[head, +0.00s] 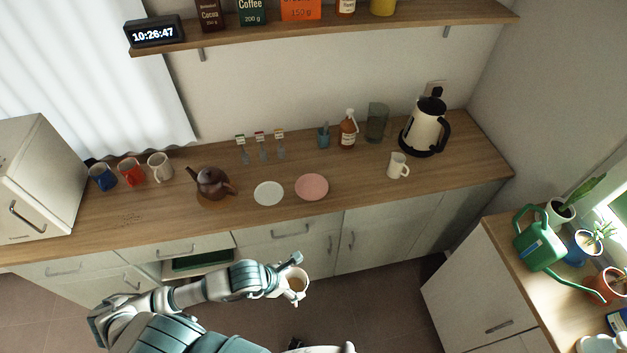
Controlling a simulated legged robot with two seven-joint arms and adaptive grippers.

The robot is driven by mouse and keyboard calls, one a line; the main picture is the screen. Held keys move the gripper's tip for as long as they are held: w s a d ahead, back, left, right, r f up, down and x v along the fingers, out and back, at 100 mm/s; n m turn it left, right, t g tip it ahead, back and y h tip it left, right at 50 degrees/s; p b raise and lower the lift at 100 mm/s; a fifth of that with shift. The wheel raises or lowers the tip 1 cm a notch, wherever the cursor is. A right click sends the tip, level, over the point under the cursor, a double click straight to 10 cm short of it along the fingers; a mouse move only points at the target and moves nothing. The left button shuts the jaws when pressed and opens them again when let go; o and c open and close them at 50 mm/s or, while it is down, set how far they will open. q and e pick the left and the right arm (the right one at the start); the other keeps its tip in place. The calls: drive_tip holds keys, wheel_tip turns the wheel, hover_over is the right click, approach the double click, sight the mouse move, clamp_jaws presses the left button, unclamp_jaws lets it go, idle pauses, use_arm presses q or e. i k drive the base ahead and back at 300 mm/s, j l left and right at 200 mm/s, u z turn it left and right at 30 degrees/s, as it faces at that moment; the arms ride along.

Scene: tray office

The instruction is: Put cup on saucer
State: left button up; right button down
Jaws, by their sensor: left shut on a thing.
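My left gripper (290,277) is shut on a pale cup (298,296). It holds the cup in front of the counter, over the floor and below the level of the worktop in the picture. The cup looks upright, with a brownish inside; the gripper covers part of it. A white saucer (269,193) and a pink saucer (312,187) lie side by side on the wooden counter, both bare. My right gripper cannot be made out; only bits of my own body show at the bottom edge.
A brown teapot (212,184) stands left of the white saucer. Blue (102,177), red (131,172) and white (160,167) mugs stand further left. A small cream jug (397,166) and a kettle (426,127) stand to the right. A drawer (197,265) is open under the counter.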

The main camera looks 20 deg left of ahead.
sight(312, 190)
drive_tip(key=i, duration=0.85)
